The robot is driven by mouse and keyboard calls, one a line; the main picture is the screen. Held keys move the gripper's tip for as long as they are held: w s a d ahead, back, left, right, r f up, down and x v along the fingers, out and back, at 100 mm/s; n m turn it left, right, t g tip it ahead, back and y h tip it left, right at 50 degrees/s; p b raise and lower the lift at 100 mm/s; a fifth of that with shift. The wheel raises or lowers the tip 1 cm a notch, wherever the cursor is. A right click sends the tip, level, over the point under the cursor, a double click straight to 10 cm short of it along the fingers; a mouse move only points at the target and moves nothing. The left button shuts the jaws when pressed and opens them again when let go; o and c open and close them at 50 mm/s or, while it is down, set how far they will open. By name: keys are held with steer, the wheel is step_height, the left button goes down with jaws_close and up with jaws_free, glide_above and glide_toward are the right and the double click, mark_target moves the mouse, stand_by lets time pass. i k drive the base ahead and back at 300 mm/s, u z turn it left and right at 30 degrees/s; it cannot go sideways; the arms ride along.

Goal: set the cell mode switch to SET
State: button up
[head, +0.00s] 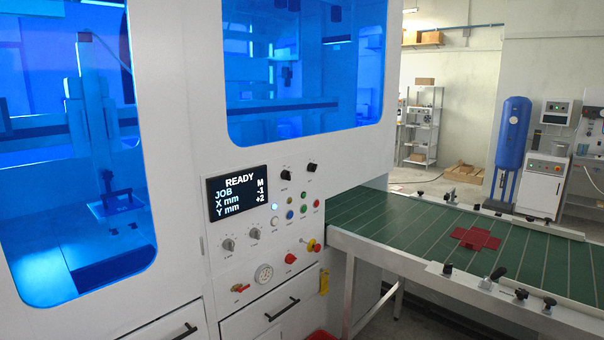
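The cell's control panel (262,235) is on the white machine front, in the middle of the head view. Two black rotary switches sit at its top right, one on the left (286,174) and one on the right (311,167). Two grey knobs (228,244) (254,233) sit lower down. The labels are too small to read, so I cannot tell which one is the cell mode switch or where it points. The display (239,196) reads READY, JOB M, X mm -1, Y mm +2. My gripper is not in view.
Coloured push buttons (290,214), red knobs (290,258) and a gauge (264,273) share the panel. A drawer handle (283,309) juts out below. A green conveyor table (440,239) with a red cross-shaped blank (475,238) stands right of the machine.

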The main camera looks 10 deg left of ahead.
mark_target(286, 175)
steer(key=u, duration=0.1)
steer(key=i, duration=0.85)
steer(key=u, duration=0.7)
steer(key=i, duration=0.6)
steer(key=u, duration=0.8)
steer(key=i, duration=0.5)
steer(key=u, duration=0.3)
